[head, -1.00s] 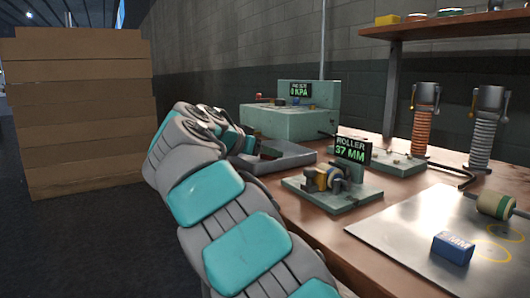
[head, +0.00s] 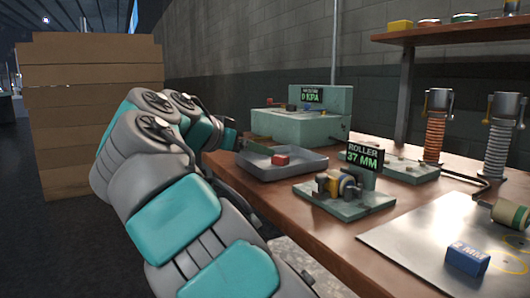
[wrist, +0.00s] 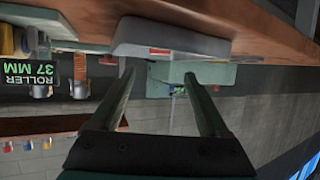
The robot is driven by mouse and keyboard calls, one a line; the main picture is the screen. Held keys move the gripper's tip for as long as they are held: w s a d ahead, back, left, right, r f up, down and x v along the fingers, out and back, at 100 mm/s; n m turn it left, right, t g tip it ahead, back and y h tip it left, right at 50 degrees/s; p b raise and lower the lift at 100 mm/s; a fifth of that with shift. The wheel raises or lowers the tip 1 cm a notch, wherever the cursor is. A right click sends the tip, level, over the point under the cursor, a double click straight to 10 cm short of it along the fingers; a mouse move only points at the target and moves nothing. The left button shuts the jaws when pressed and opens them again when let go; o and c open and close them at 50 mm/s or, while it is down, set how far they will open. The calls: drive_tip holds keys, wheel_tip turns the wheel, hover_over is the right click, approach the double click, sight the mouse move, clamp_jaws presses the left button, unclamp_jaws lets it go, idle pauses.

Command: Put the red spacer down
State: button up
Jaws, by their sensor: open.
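The red spacer (head: 281,160) lies in the shallow grey tray (head: 258,168) on the bench in the head view. My gripper (wrist: 158,75) is open in the wrist view, with nothing between its two fingers. In the head view the gripper end of my arm is to the left of the tray, apart from the spacer, and its fingers are hard to make out. The wrist view is upside down and shows the tray's side (wrist: 170,38) beyond the fingertips.
A roller gauge (head: 345,195) reading 37 MM stands right of the tray. A green pressure unit (head: 300,125) reading 0 KPA stands behind it. A blue block (head: 467,258) sits on a metal plate (head: 410,235) at right. Stacked cardboard boxes (head: 90,110) stand at left.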

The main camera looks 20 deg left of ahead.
drive_tip(key=shift+v, duration=1.1)
idle(1.5)
